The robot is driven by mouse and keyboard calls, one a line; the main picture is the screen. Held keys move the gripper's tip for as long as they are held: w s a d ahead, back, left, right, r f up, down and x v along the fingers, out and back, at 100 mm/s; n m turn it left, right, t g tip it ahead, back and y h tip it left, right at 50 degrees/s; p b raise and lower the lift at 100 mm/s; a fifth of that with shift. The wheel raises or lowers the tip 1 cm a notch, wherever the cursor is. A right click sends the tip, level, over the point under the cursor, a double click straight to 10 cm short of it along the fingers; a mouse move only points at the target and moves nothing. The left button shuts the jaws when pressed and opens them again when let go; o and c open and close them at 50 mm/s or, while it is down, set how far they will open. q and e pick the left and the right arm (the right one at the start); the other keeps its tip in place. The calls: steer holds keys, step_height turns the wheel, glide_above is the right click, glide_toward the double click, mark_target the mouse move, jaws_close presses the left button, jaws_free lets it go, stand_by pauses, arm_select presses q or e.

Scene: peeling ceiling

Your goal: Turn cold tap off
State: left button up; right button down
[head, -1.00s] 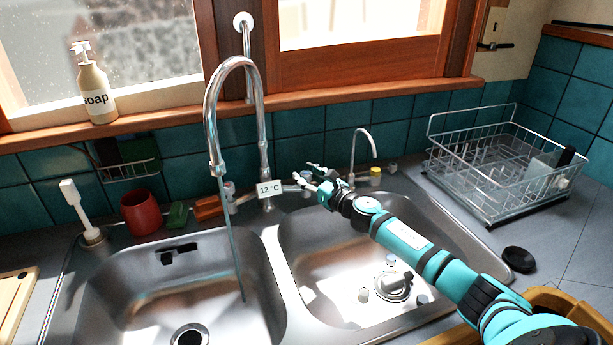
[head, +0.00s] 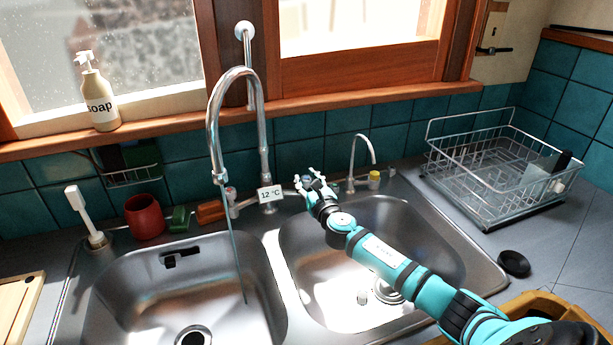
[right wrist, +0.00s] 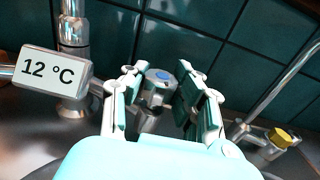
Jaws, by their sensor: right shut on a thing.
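The cold tap knob (right wrist: 158,92), chrome with a blue cap, sits between the fingers of my right gripper (right wrist: 164,88) in the right wrist view. In the head view my right gripper (head: 309,179) is at this knob, behind the right basin, shut on it. The tall curved chrome faucet (head: 264,125) stands to its left. A thin water stream (head: 236,260) runs from its spout into the left basin. A white label (head: 270,193) on the faucet reads 12 °C. My left gripper is not in view.
The hot tap knob (head: 231,194) is left of the faucet. A small curved spout (head: 372,150) with a yellow-capped knob (head: 374,177) stands just right of my gripper. A wire dish rack (head: 490,195) is farther right. A red cup (head: 143,217) stands left.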

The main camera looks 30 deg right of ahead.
steer(key=shift+a+m+g+h+p, duration=0.1)
steer(key=shift+m+g+h+p, duration=0.65)
steer(key=shift+m+h, duration=1.2)
steer(key=shift+n+h, duration=0.25)
steer(key=shift+h, duration=0.3)
steer(key=c, duration=0.9)
jaws_free()
steer(key=shift+c, duration=0.2)
steer(key=shift+s, duration=0.1)
steer(key=v, duration=1.1)
steer(key=shift+s+a+r, duration=0.15)
steer(key=shift+s+a, duration=0.1)
steer(key=shift+s, duration=0.1)
